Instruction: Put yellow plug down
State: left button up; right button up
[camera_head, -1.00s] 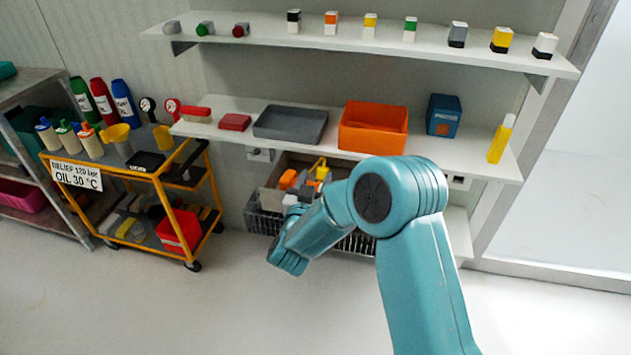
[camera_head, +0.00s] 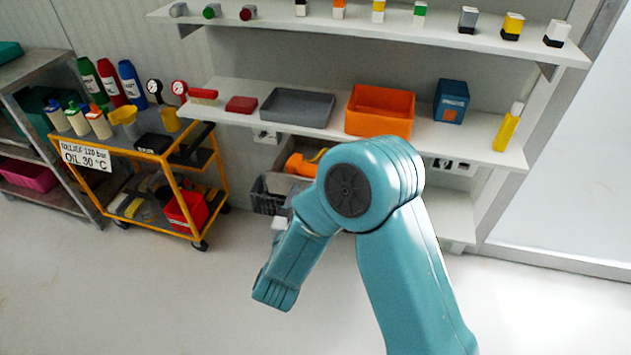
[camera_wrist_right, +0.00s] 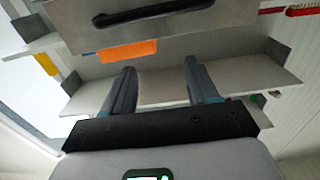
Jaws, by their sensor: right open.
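A yellow-and-black plug (camera_head: 512,27) stands upright on the upper shelf, between a grey block and a white one. A second block with yellow (camera_head: 378,10) stands further left on that shelf; I cannot tell which is the task's plug. My right gripper (camera_wrist_right: 159,66) is open in the right wrist view, with nothing between its fingers. In the head view my right arm crosses the lower middle; its gripper is not clearly visible there. My left gripper is not in view.
The lower shelf carries a grey tray (camera_head: 297,108), an orange bin (camera_head: 380,111), a blue box (camera_head: 451,101) and a yellow bottle (camera_head: 508,128). My arm partly hides a drawer with an orange item (camera_head: 300,166). A yellow cart (camera_head: 150,155) stands left. Floor is clear in front.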

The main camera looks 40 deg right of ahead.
jog(key=s+a+f+n+g+y, duration=0.25)
jog(key=a+f+y, duration=0.3)
jog(key=f, duration=0.55)
jog(key=s+a+f+n+g+y, duration=0.1)
jog(key=a+f+n+y, duration=0.25)
jog(key=f+y, duration=0.5)
jog(key=s+a+f+n+g+y, duration=0.1)
jog(key=s+a+f+g+y, duration=0.1)
jog(key=s, duration=0.6)
jog(key=s+a+f+g+y, duration=0.2)
jog(key=s+a+f+g, duration=0.3)
jog(key=s+f, duration=0.2)
jog(key=shift+s+a+f+n+g, duration=0.15)
jog(key=shift+s+a+n+g, duration=0.2)
jog(key=shift+s, duration=0.8)
jog(key=shift+d, duration=0.1)
